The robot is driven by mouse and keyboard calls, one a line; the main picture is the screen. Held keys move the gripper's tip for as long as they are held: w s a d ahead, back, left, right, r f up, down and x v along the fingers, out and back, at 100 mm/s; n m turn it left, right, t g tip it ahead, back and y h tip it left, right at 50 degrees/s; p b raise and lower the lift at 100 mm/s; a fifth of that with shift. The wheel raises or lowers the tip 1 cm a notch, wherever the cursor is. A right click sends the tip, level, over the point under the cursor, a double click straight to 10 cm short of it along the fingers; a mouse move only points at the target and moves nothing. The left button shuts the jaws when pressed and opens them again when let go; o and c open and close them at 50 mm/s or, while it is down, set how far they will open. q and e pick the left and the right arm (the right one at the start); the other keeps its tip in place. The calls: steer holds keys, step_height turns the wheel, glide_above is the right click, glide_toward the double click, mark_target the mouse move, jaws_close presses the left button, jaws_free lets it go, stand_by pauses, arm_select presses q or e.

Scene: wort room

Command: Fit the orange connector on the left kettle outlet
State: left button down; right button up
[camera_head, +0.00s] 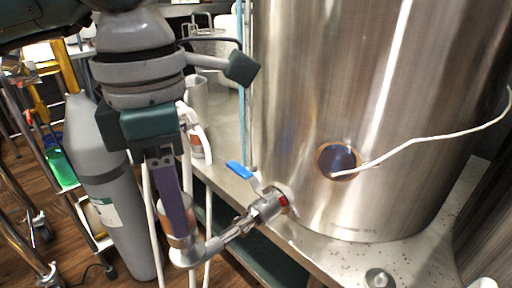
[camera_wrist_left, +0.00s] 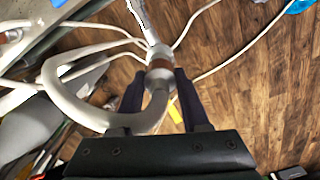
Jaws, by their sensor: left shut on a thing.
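My left gripper (camera_head: 178,222) points down in the head view, shut on the orange connector (camera_head: 180,240), a grey hose end with an orange-brown band. In the left wrist view the connector (camera_wrist_left: 159,74) sits between the two dark fingers, its hose curving off to the left. The left kettle outlet (camera_head: 268,206) is a metal valve with a blue lever, low on the steel kettle (camera_head: 330,90). A silvery piece runs between connector and valve; whether they are joined or only overlap in view I cannot tell. My right gripper is out of view.
The kettle stands on a metal bench (camera_head: 340,258) with its edge beside my gripper. A grey cylinder (camera_head: 110,190) stands at left. A white cable (camera_head: 420,140) runs from a round port on the kettle. Pale hoses hang near my left arm. Wooden floor lies below.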

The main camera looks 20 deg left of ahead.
arm_select(q)
steer(key=shift+f+b, duration=1.2)
steer(key=shift+f, duration=0.15)
steer(key=shift+c, duration=1.5)
jaws_free()
steer(key=shift+r, duration=0.1)
